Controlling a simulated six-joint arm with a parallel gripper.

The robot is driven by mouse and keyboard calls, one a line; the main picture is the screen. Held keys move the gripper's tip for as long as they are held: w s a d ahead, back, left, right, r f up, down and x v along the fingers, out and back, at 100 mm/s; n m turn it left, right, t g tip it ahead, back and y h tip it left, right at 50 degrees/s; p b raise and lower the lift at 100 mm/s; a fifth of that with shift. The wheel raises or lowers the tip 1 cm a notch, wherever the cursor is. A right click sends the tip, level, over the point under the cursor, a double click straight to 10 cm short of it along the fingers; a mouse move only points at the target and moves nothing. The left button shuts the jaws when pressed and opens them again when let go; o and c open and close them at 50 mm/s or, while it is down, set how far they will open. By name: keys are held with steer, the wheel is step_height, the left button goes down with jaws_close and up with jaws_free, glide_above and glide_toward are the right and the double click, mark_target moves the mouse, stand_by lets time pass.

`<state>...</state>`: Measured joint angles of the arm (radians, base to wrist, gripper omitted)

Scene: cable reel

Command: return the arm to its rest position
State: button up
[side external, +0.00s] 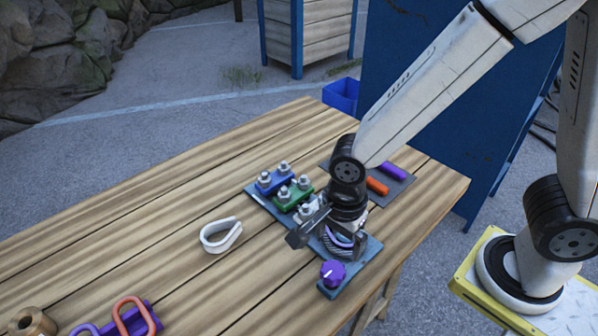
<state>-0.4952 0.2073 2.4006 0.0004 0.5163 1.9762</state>
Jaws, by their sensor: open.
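My gripper (318,226) is open, low over the blue-grey board (366,254) on the wooden table. It hangs just above or beside a ribbed grey part with a purple band (338,238); I cannot tell whether they touch. My wrist hides part of the board and what lies behind it. A purple knob (332,273) with a white mark sits at the board's near end. A blue block (270,182) and a green block (293,196), each with metal bolts and nuts, sit at its far end.
A white loop (221,236) lies left of the board. A dark mat (397,189) holds an orange bar (377,186) and a purple bar (391,171). A purple holder with an orange loop (133,317) and a brown spool (33,322) stand at the front left. The table's middle left is clear.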

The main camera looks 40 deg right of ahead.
steer(key=w+d+r+n+t, duration=0.2)
steer(key=d+n, duration=1.2)
steer(key=n, duration=0.3)
steer(key=shift+r, duration=0.35)
steer(key=shift+w, duration=0.1)
